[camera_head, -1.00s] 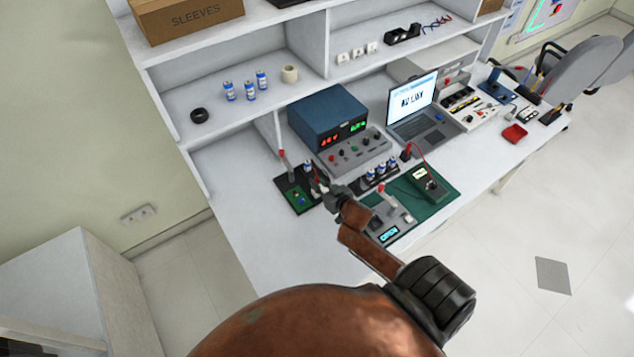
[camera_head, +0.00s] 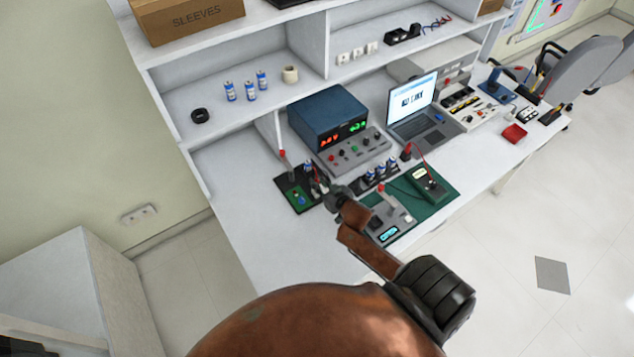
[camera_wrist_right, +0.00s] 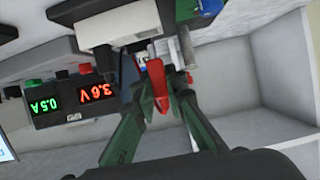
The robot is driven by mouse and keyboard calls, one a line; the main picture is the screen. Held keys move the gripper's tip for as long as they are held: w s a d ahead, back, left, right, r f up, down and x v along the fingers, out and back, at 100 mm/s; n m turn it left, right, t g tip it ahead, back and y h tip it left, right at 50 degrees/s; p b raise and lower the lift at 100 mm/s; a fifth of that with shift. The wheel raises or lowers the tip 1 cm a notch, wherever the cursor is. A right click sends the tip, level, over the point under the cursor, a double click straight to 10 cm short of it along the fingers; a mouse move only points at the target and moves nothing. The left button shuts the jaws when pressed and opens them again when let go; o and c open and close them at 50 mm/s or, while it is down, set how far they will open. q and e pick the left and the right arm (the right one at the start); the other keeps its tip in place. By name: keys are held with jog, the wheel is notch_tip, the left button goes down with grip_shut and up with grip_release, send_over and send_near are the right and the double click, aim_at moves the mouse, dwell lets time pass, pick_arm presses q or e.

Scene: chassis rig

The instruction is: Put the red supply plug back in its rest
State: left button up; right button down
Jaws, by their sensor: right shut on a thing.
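In the wrist view a red piece (camera_wrist_right: 158,85), which looks like the red supply plug, sits between the fingertips of my right gripper (camera_wrist_right: 163,88). The gripper is shut on it. In the head view my right gripper (camera_head: 324,189) is at the right edge of a small dark board with green parts (camera_head: 284,189), and the plug is mostly hidden there. The blue power supply (camera_head: 325,112) with red and green digits stands behind. I cannot make out which part is the plug's rest. My left gripper is not in view.
A grey control panel (camera_head: 352,150) and several blue-white cells in a dark holder (camera_head: 378,174) stand near the gripper. A green mat (camera_head: 443,199) carries a multimeter (camera_head: 427,181) with a red lead. A laptop (camera_head: 412,105) is farther back. The bench's front left is clear.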

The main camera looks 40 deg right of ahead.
jog(key=shift+p, duration=0.3)
jog(key=shift+f+b, duration=1.2)
jog(key=shift+f, duration=0.8)
jog(key=c, duration=1.9)
grip_release()
jog(key=shift+f, duration=0.15)
jog(key=shift+s, duration=0.1)
jog(key=shift+s+f, duration=0.1)
jog(key=shift+s+a, duration=0.1)
jog(key=shift+s, duration=0.25)
jog(key=v, duration=0.5)
jog(key=r+v, duration=0.1)
jog(key=v, duration=0.5)
jog(key=shift+w, duration=0.15)
